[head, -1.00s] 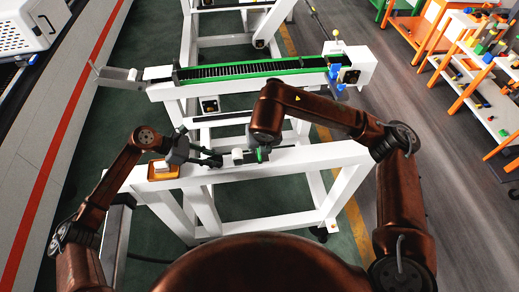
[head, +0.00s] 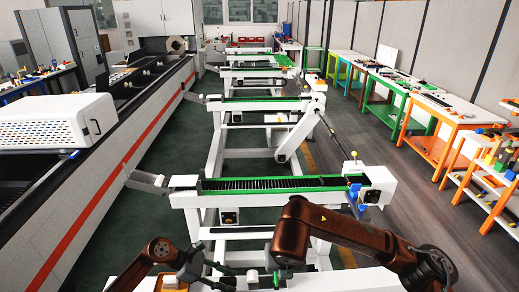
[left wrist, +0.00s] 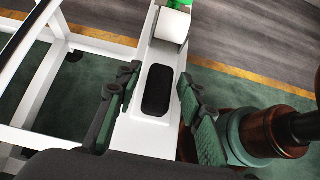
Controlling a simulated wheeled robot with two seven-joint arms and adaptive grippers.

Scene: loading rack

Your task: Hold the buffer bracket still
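My left gripper (head: 214,279) is low in the head view, at the white rack top near the bottom edge. In the left wrist view its two dark fingers (left wrist: 158,105) stand apart on either side of a white surface with a black slot (left wrist: 157,90). Nothing is visibly clamped between them. A white block (left wrist: 172,25) lies ahead of the fingers; it also shows in the head view (head: 253,276). I cannot tell for sure which part is the buffer bracket. My right gripper (head: 282,277) is beside a small green part; its fingers are too small and cut off to read.
A roller conveyor with green rails (head: 265,184) crosses behind the near rack, with blue parts (head: 355,192) at its right end. Workbenches (head: 430,145) line the right side; the floor aisle between is clear.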

